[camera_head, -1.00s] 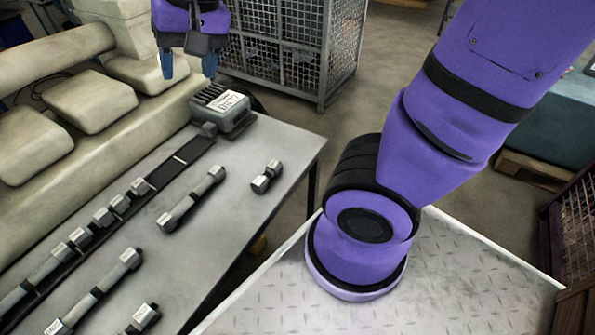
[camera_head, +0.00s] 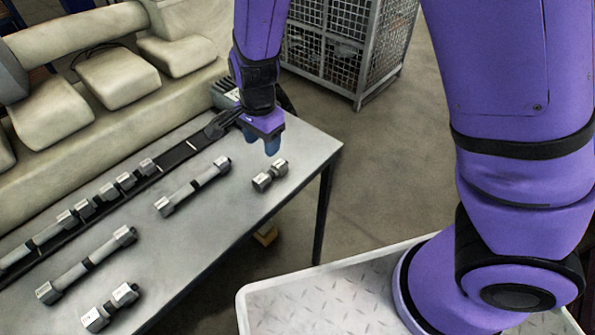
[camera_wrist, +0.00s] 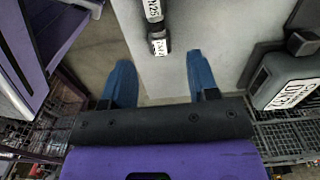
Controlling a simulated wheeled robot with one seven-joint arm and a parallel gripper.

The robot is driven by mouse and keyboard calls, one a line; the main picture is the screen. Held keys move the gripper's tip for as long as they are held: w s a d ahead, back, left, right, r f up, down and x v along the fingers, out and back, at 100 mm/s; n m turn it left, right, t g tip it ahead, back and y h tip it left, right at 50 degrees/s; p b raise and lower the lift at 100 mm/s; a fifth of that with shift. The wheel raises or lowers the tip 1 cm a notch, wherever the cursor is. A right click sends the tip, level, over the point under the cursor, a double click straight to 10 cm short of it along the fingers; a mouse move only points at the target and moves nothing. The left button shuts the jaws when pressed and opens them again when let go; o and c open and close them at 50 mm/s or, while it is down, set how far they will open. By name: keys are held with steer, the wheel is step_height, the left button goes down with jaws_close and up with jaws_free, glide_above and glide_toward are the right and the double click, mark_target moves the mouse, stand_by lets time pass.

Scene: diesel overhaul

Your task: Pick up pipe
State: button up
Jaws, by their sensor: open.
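Several grey metal pipe pieces with hex ends lie on the table (camera_head: 215,232). A short one (camera_head: 270,176) lies near the table's right end, just below my gripper (camera_head: 272,146) in the head view. A longer pipe (camera_head: 193,187) lies to its left, and another long one (camera_head: 87,265) lies nearer the front. A short piece (camera_head: 110,307) is at the bottom. In the wrist view, a pipe piece with white labels (camera_wrist: 155,25) lies beyond the blue fingertips. My gripper (camera_wrist: 161,80) is open and empty, its fingers wide apart, above the table's edge.
A black strip (camera_head: 178,155) with several fittings runs along the table's back side. A labelled grey box (camera_wrist: 288,80) stands on the right in the wrist view.

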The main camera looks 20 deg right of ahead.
mark_target(270, 172)
steer(key=shift+d+f, duration=0.3)
steer(key=shift+f, duration=0.45)
steer(key=f, duration=1)
steer(key=shift+d, duration=0.2)
steer(key=c, duration=0.9)
steer(key=shift+r, duration=0.1)
